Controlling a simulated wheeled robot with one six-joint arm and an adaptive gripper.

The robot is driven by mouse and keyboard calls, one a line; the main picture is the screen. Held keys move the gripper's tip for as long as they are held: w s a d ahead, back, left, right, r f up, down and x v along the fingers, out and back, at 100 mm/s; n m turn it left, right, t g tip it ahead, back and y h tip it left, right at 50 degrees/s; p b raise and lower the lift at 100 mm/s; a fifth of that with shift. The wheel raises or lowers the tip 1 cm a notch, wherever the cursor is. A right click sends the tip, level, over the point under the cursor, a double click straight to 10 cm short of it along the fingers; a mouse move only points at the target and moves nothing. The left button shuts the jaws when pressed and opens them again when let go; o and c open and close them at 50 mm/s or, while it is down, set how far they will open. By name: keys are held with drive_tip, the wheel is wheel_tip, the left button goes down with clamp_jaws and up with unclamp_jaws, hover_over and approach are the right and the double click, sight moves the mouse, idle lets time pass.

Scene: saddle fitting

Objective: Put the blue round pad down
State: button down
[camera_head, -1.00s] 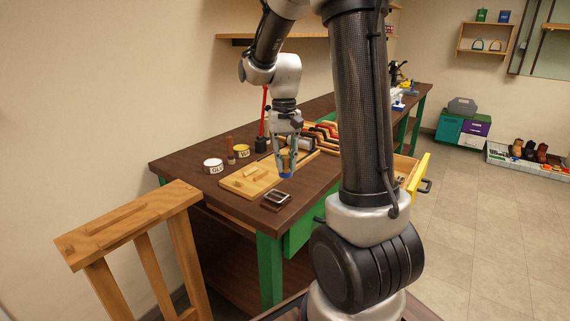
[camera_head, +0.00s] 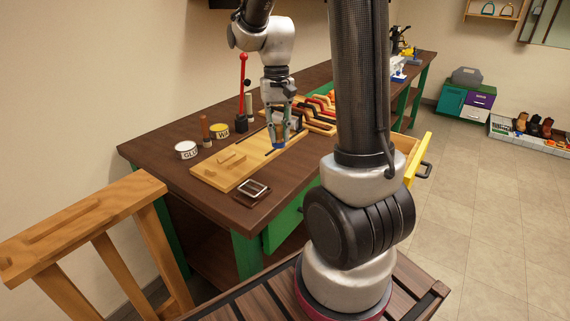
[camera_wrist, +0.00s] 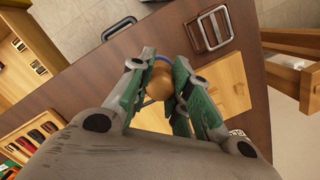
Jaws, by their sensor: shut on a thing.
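My gripper (camera_head: 279,138) is over the right part of the light wooden board (camera_head: 212,178) on the workbench. It is shut on the blue round pad (camera_head: 278,145), which shows as a small blue patch under the fingertips. In the wrist view my gripper (camera_wrist: 160,78) has its green fingers on either side of a round wooden knob (camera_wrist: 157,78), with a blue rim (camera_wrist: 148,99) partly visible beyond it. The fingers hide most of the pad. I cannot tell whether it touches the board.
A framed buckle (camera_head: 252,190) lies in front of the board. A rack of tools (camera_head: 318,112) is to the right. A wooden stand (camera_head: 90,215) is at left.

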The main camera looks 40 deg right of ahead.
drive_tip(key=f, duration=0.5)
drive_tip(key=shift+w+d+f, duration=0.1)
drive_tip(key=shift+d+f, duration=0.1)
drive_tip(key=shift+f, duration=2.25)
drive_tip(key=shift+f, duration=0.1)
drive_tip(key=c, duration=1.3)
unclamp_jaws()
